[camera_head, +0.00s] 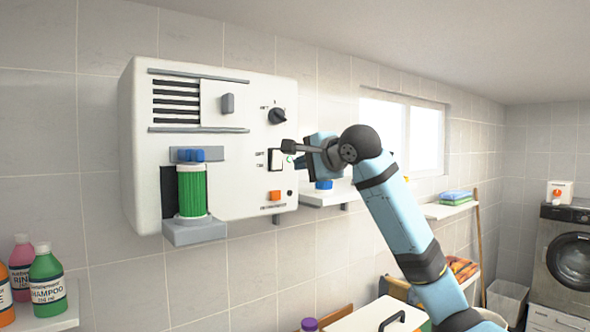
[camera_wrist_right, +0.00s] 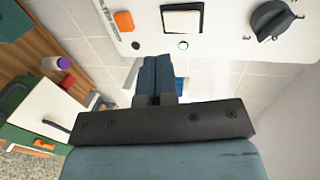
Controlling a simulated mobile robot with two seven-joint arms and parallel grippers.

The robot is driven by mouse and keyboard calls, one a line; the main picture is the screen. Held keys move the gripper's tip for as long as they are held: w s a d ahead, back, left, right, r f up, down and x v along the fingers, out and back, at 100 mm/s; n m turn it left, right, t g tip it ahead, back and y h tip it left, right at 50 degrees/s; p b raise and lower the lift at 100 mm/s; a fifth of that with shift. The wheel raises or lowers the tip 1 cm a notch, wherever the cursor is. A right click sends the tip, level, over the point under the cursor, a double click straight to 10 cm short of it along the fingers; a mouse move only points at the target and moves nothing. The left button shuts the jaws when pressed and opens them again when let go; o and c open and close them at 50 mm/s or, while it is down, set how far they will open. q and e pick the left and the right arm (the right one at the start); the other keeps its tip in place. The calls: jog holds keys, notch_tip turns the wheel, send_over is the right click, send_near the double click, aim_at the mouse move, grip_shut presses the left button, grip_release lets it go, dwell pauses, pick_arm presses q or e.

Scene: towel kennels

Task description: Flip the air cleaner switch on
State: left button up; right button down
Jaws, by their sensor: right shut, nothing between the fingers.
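The air cleaner (camera_head: 150,150) is a white box on the tiled wall, left of centre in the head view. Its rocker switch (camera_head: 275,159), white in a dark frame, is on the right part of the front panel; it also shows in the right wrist view (camera_wrist_right: 181,19). My right gripper (camera_head: 288,147) is shut and empty, its tip close to the switch's upper right edge. In the wrist view the closed fingers (camera_wrist_right: 155,68) are below the switch; contact cannot be told. My left gripper is not in view.
A dark knob (camera_head: 277,116) is above the switch, an orange button (camera_head: 274,195) below it. A green filter cylinder (camera_head: 193,190) stands on a bracket at the panel's left. Bottles (camera_head: 47,277) stand on a shelf at lower left. A wall shelf (camera_head: 330,194) is behind my right arm.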

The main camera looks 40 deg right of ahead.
jog(key=v, duration=0.2)
jog(key=b+v, duration=0.1)
jog(key=v, duration=0.2)
jog(key=shift+s+d+f, duration=0.15)
jog(key=shift+s+f, duration=0.2)
jog(key=shift+s, duration=0.1)
jog(key=shift+w, duration=0.1)
jog(key=shift+f, duration=0.1)
